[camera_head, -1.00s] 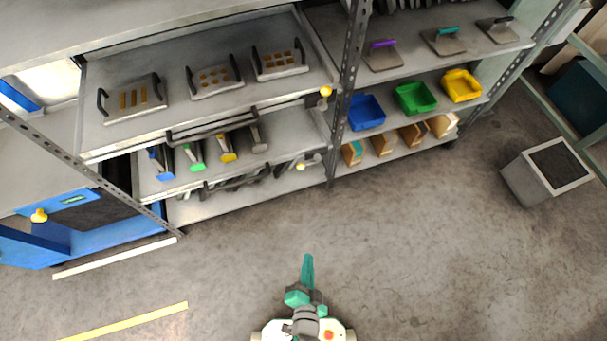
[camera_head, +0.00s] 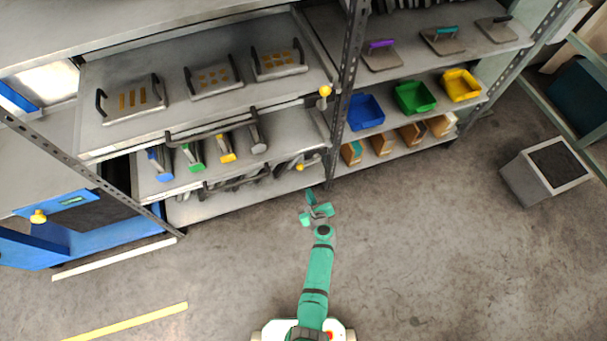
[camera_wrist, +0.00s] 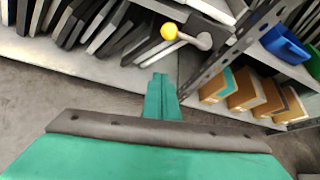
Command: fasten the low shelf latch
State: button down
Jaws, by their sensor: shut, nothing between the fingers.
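The low shelf latch (camera_head: 300,167) is a short grey lever with a yellow ball knob, at the right end of the lower drawer's front. In the wrist view the knob (camera_wrist: 169,32) is at the top centre, and the lever runs right from it to a round pivot near the rack post. My teal gripper (camera_head: 312,203) is below and in front of the latch in the head view, apart from it. In the wrist view my gripper (camera_wrist: 160,88) is shut and empty, pointing just below the knob. I cannot tell whether the latch is engaged.
A similar yellow-knobbed latch (camera_head: 325,92) is on the shelf above. A perforated metal post (camera_head: 345,95) stands right of the latch. Cardboard boxes (camera_head: 382,144) and coloured bins (camera_head: 414,97) are beyond it. A blue cabinet (camera_head: 85,230) stands left. The floor before the rack is clear.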

aim_at(308, 164)
jog(key=shift+w+d+m, duration=0.15)
jog(key=shift+w+m, duration=0.15)
jog(key=shift+w, duration=0.1)
jog(key=w+a+f, duration=0.1)
jog(key=w+a, duration=0.1)
jog(key=w, duration=0.7)
jog(key=shift+a, duration=0.2)
dwell(1.4)
jog(key=shift+a, duration=0.25)
